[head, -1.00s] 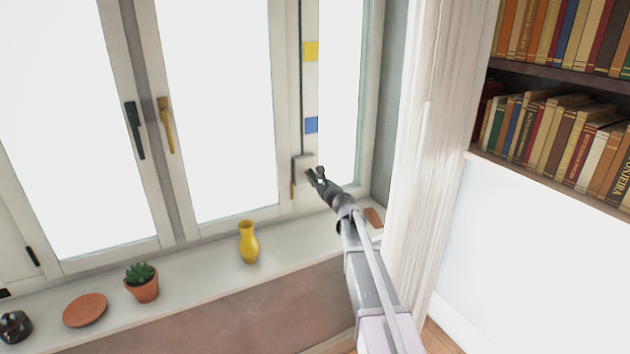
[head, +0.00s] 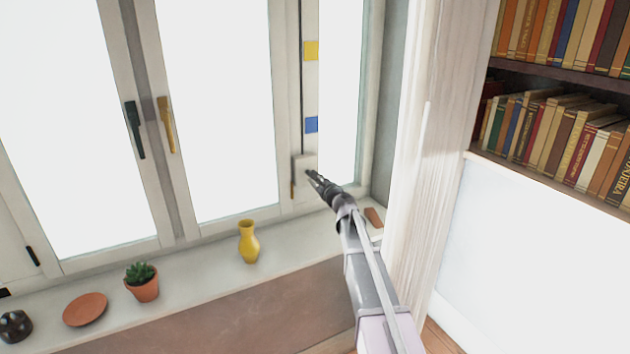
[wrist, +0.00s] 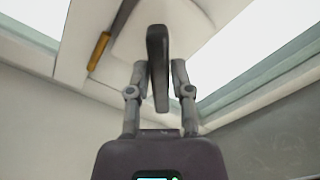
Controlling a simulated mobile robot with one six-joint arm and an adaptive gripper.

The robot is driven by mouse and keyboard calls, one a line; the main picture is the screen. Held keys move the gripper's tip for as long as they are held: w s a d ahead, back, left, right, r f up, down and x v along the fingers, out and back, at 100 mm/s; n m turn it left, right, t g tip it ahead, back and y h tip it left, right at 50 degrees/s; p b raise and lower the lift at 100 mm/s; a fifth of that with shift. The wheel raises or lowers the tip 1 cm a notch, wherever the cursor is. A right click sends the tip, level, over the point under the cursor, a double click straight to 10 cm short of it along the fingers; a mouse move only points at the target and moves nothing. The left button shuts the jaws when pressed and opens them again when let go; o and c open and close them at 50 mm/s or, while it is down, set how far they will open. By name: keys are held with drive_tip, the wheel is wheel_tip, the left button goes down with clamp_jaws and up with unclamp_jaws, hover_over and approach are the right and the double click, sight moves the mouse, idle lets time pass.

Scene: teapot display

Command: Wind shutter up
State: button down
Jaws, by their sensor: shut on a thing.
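A pale winder box (head: 303,163) is on the window frame, with a dark cord or strap (head: 301,90) running up from it. My gripper (head: 313,177) is at the box's lower right. In the wrist view my gripper (wrist: 160,70) is shut on a dark, flat upright handle (wrist: 158,45), with one finger on each side. An orange-brown grip on a grey bar (wrist: 98,50) hangs left of the fingers, apart from them. A brownish tip (head: 292,190) shows under the box in the head view. I cannot make out the shutter itself against the bright panes.
The sill holds a yellow vase (head: 249,243), a potted succulent (head: 142,283), a terracotta saucer (head: 86,310) and a dark pot (head: 15,326). A wooden upright (head: 430,130) stands close on the right.

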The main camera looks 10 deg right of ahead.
drive_tip(key=c, duration=0.5)
unclamp_jaws()
drive_tip(key=shift+s, duration=0.1)
drive_tip(key=v, duration=1.2)
drive_tip(key=shift+c, duration=0.2)
